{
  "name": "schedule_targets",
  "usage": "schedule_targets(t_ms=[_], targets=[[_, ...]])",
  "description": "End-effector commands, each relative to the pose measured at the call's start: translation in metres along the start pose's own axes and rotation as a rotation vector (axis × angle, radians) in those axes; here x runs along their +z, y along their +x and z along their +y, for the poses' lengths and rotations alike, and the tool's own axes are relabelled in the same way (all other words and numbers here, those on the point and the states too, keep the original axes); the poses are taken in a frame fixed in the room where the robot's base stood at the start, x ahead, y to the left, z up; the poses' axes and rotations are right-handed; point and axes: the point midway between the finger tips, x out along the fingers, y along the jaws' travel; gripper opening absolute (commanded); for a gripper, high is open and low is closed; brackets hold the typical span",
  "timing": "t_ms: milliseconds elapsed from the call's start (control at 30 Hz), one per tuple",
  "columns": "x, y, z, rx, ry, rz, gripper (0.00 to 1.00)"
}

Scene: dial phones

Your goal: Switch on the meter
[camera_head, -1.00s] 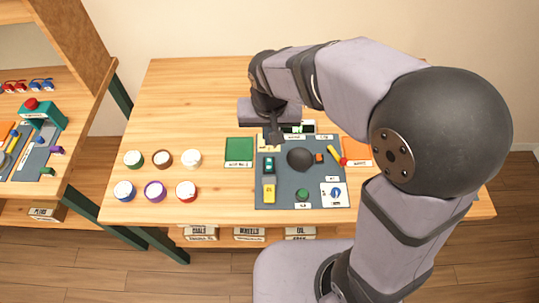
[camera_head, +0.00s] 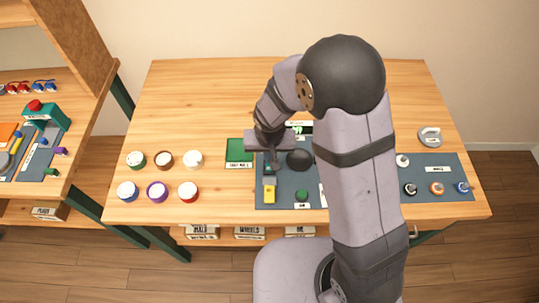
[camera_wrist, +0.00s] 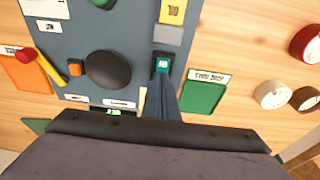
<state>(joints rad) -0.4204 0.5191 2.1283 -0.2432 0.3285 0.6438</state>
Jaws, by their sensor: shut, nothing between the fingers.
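The blue-grey panel (camera_head: 284,188) stands on the table, with a large black dial (camera_head: 299,160) and a lit green display (camera_head: 299,129) at its far edge. In the wrist view the panel (camera_wrist: 125,30) shows a small teal switch (camera_wrist: 163,64) in a dark housing, beside the black dial (camera_wrist: 108,70). My gripper (camera_wrist: 163,80) is shut and empty, its tips right at the teal switch. I cannot tell whether they touch it. In the head view my gripper (camera_head: 271,162) is over the panel's left side. Which label names the meter is not readable.
Several coloured round pieces (camera_head: 158,192) stand further left. My arm hides the panel's right side. The table's back is clear.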

Motion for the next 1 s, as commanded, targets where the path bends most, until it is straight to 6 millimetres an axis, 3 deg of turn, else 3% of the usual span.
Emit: schedule_targets(t_ms=[600, 1000], targets=[[-0.001, 0.004, 0.0, 0.001, 0.001, -0.007, 0.0], [-0.007, 0.014, 0.002, 0.005, 0.006, -0.166, 0.0]])
